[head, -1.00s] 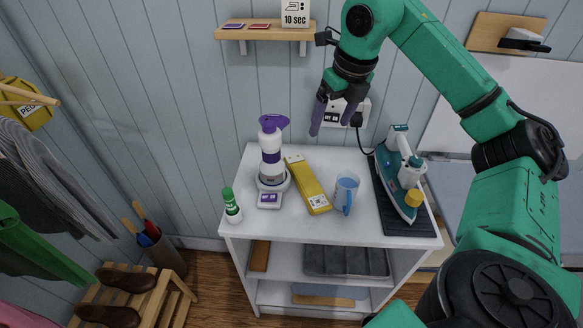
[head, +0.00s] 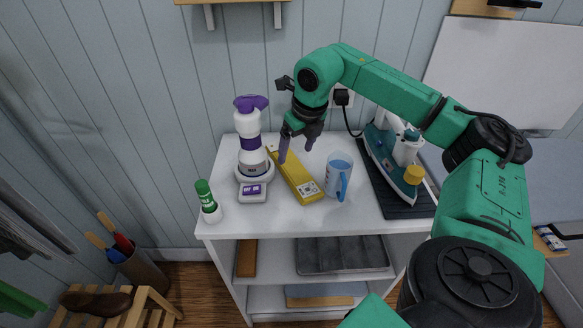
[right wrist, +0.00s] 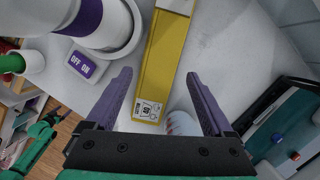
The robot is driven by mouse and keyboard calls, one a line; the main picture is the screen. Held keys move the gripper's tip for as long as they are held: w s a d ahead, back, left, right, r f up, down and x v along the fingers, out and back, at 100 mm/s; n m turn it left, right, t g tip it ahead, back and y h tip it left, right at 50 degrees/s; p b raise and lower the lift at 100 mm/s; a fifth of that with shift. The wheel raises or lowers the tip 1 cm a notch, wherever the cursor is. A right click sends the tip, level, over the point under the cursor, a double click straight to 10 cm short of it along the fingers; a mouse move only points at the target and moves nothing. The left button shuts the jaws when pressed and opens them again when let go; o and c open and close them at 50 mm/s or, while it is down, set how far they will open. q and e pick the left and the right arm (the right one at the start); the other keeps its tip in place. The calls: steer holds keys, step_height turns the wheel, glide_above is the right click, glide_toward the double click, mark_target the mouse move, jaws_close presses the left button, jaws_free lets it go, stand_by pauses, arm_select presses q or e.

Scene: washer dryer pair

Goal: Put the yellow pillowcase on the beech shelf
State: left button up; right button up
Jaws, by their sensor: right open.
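The yellow pillowcase (head: 296,178) is a long, narrow folded strip with a white label, lying flat on the white stand (head: 235,222). My right gripper (head: 297,150) is open and points down above its far half. In the right wrist view the strip (right wrist: 163,58) runs between the two purple fingers (right wrist: 158,82), which look empty. I cannot tell whether they touch it. The beech shelf (head: 240,1) on the wall shows only its lower edge and brackets at the top.
A white and purple device (head: 251,150) stands close left of the strip, with a green-capped bottle (head: 207,200) farther left. A blue mug (head: 338,176) is close on the right. An iron (head: 392,155) rests on a dark mat beyond it.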

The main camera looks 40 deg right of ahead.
mark_target(291, 166)
steer(key=p+x, duration=0.1)
steer(key=x, duration=0.5)
steer(key=shift+r, duration=0.1)
steer(key=c, duration=1.1)
steer(key=shift+r, duration=0.1)
